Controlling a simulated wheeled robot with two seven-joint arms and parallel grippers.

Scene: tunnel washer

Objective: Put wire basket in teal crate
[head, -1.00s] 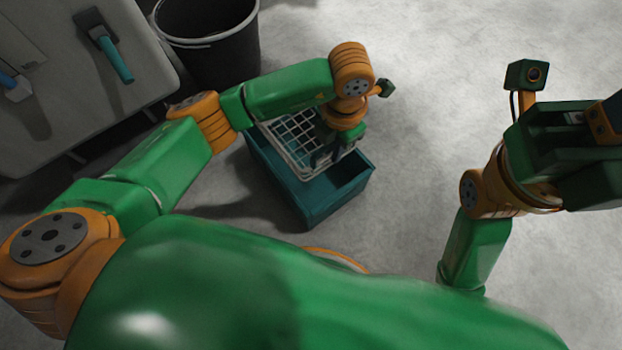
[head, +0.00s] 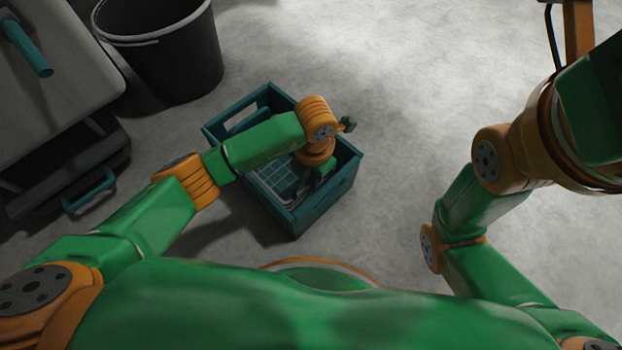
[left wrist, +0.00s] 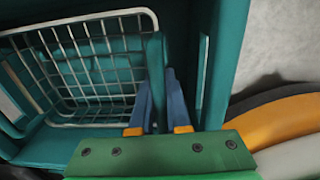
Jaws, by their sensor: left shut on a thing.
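The teal crate (head: 326,205) stands on the floor in the middle of the head view. The white wire basket (head: 262,192) lies down inside its walls, partly hidden by my left arm. My left gripper (head: 308,188) reaches down into the crate at the basket's right side. In the left wrist view the basket's grid and pale rim (left wrist: 88,124) show at the left. The blue fingers of my left gripper (left wrist: 160,102) are shut on the basket's side, around an upright teal piece. Whether the basket rests on the crate floor is hard to tell. My right gripper's fingers are out of view.
A black bin (head: 165,55) stands behind the crate to the left. A grey table (head: 70,75) with a teal-handled tool (head: 28,45) is at the upper left, with a dark case (head: 75,180) below. The floor right of the crate is clear.

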